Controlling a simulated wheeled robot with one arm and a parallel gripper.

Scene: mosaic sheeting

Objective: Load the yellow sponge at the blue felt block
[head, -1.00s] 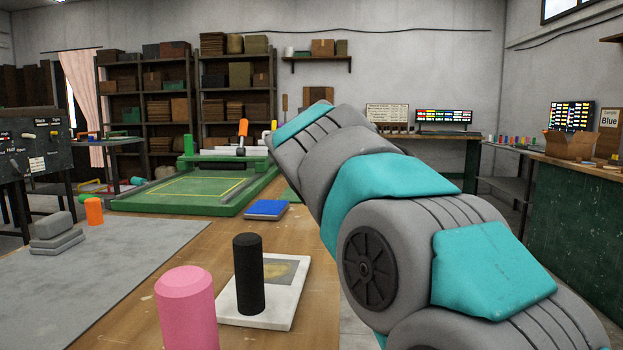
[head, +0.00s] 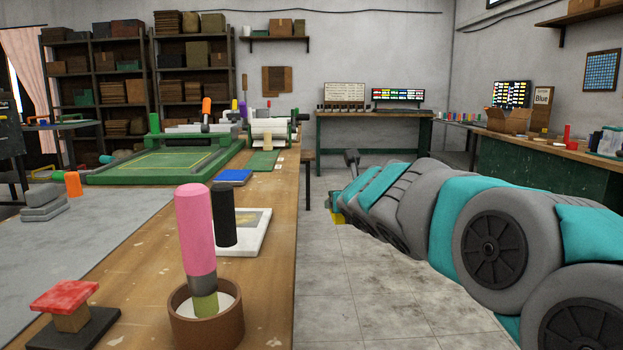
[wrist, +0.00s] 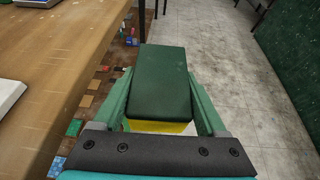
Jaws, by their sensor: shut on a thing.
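My gripper (wrist: 162,74) is shut on the yellow sponge (wrist: 157,127). Its dark green top face is turned to the wrist camera, and a yellow strip shows along its near edge. In the head view, a small yellow part of the sponge (head: 338,217) shows below the end of my arm, to the right of the table edge and over the floor. The blue felt block (head: 234,176) lies on the table on a grey base, left of and beyond my gripper. A sliver of it may show at the wrist view's top left, cut off.
The wooden table (head: 270,270) runs along the left. On it are a brown pot (head: 205,325) holding a pink-handled tool (head: 195,228), a black cylinder (head: 225,215) on a white slab, and a red-topped stamp (head: 66,295). The tiled floor (head: 370,290) beside it is open.

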